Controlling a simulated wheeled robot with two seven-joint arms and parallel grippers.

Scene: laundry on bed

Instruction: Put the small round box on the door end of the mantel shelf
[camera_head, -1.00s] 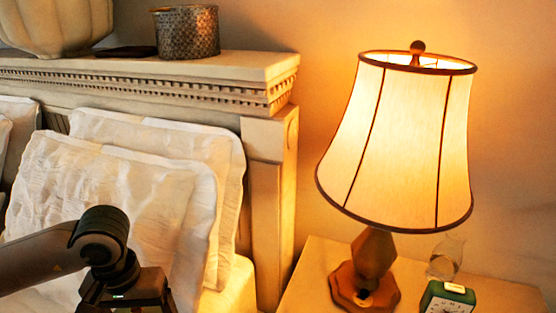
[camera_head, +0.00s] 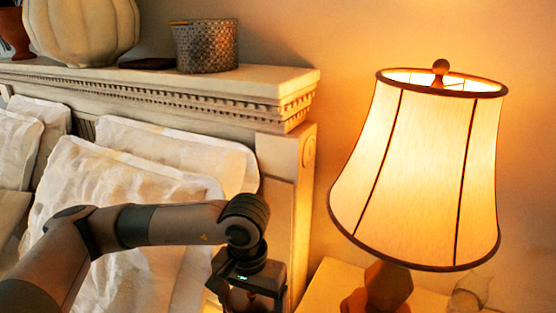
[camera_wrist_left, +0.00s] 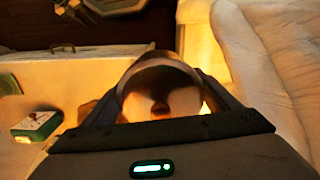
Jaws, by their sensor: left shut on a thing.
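My left gripper (camera_head: 250,306) is low in front of the right post of the mantel, beside the pillows; its fingertips are cut off by the head view's lower edge. In the left wrist view its fingers (camera_wrist_left: 165,95) are shut on a round, hollow-looking thing, the small round box (camera_wrist_left: 160,82), with a pale rim and brownish inside. No door is in view. My right gripper is not in view.
On the shelf stand a patterned round container (camera_head: 206,48), a pale ribbed vase (camera_head: 80,32) and a dark flat item (camera_head: 147,64). A lit lamp (camera_head: 420,170) stands right of the mantel. Pillows (camera_head: 110,190) lie below the shelf.

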